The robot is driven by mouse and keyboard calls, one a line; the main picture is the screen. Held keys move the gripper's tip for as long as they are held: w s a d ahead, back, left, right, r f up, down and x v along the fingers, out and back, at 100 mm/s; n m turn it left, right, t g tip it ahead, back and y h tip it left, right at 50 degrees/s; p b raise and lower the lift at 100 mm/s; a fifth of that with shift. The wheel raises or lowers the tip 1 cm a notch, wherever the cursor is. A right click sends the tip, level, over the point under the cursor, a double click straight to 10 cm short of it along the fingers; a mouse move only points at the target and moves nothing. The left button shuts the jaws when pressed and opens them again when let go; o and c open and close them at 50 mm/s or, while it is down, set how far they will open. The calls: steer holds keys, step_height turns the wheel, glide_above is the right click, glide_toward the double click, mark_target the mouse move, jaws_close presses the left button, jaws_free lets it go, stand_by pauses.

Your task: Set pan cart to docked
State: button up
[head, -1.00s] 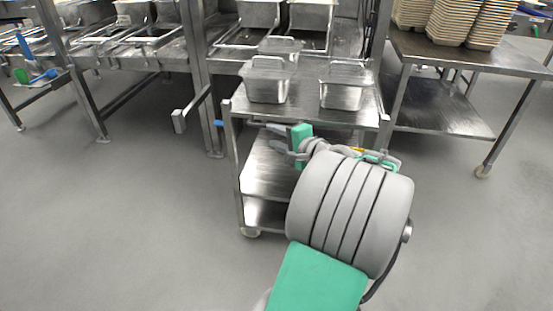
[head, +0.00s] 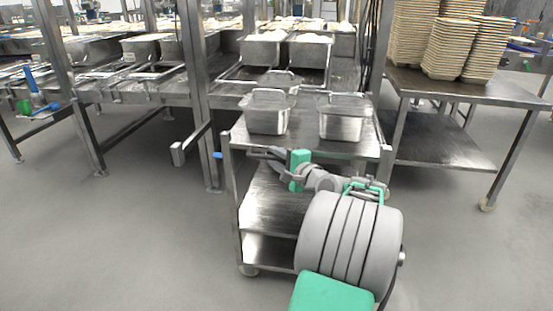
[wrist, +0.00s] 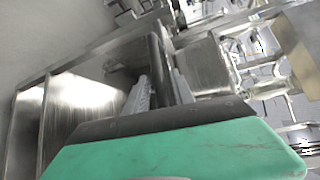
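The pan cart (head: 253,199) is a steel shelved cart in the middle of the head view, in front of the steel line. Two steel pans (head: 267,117) (head: 342,121) stand on its top. My gripper (head: 262,153) is at the cart's near side, just below the top edge, its fingers pointing left. In the wrist view my fingers (wrist: 160,88) lie close together with a dark bar (wrist: 157,60) showing between them. I cannot tell whether they grip it. Cart shelves (wrist: 85,100) show left of the fingers. My arm hides the cart's lower right side.
A steel line (head: 205,100) with pans stands behind the cart. A bracket with a pale end block (head: 178,153) sticks out left of the cart. A table (head: 480,90) with stacked trays (head: 462,48) stands at right. The floor (head: 110,245) at left is clear.

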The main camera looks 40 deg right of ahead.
jaws_close()
stand_by(1.2)
